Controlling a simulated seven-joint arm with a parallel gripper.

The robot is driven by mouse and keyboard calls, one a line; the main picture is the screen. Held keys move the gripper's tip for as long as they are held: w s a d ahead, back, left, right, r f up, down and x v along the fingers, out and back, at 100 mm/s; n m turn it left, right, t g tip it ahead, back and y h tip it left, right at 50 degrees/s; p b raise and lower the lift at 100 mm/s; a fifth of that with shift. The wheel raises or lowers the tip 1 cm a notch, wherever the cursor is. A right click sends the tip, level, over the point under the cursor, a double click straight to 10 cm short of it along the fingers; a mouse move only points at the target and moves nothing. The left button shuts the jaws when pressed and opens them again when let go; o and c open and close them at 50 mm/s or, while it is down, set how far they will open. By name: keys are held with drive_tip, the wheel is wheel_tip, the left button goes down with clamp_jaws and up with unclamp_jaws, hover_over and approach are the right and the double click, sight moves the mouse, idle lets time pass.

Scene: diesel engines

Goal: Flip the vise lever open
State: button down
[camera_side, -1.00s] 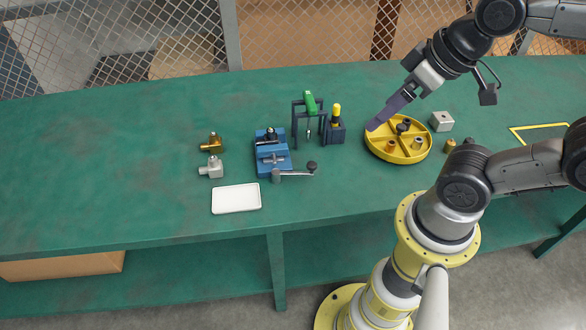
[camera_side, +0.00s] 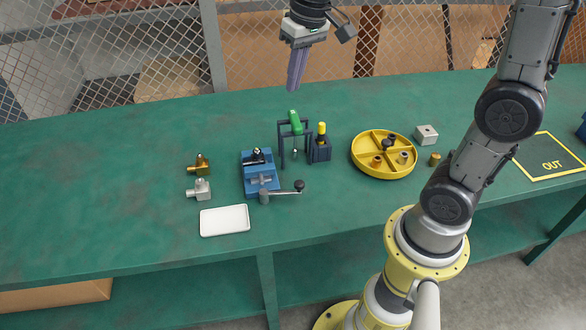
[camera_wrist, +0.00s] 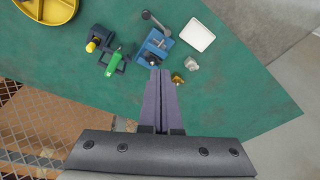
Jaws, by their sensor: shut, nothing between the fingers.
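The blue vise (camera_side: 259,174) stands on the green bench, left of the middle in the side view. Its grey lever (camera_side: 282,192) runs from the front of the vise to the right and ends in a dark knob. In the wrist view the vise (camera_wrist: 154,48) lies just beyond my fingertips in the picture, and its lever (camera_wrist: 156,23) points up and left. My gripper (camera_side: 293,88) is high above the back of the bench, apart from the vise. In the wrist view my gripper's (camera_wrist: 161,72) two long purple fingers lie together, shut, with nothing between them.
A dark stand with a green-handled tool (camera_side: 294,124) and a yellow-topped holder (camera_side: 321,146) stand right of the vise. A yellow divided tray (camera_side: 358,161) is farther right. Brass (camera_side: 200,165) and silver fittings (camera_side: 200,190) and a white tray (camera_side: 225,220) are at left and front.

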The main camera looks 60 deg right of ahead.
drive_tip(key=w+d+f+m+g, duration=0.1)
drive_tip(key=w+d+f+g, duration=0.1)
drive_tip(key=f, duration=0.7)
drive_tip(key=w+d+f+m+g+y, duration=0.1)
drive_tip(key=w+d+f, duration=0.4)
drive_tip(key=f, duration=0.5)
drive_tip(key=shift+w+f+g, duration=0.25)
drive_tip(key=shift+w+g, duration=0.55)
drive_tip(key=shift+g, duration=0.1)
approach(282, 192)
drive_tip(key=d+f, duration=0.2)
drive_tip(key=d, duration=0.1)
drive_tip(key=d+f, duration=0.1)
drive_tip(key=d, duration=0.1)
drive_tip(key=shift+w+f, duration=0.15)
drive_tip(key=shift+f, duration=0.1)
drive_tip(key=shift+s+a, duration=0.3)
drive_tip(key=shift+s, duration=0.2)
drive_tip(key=shift+s+a, duration=0.25)
drive_tip(key=shift+s, duration=0.25)
drive_tip(key=shift+s+a+f, duration=0.15)
drive_tip(key=shift+s+a, duration=0.2)
drive_tip(key=shift+s, duration=0.25)
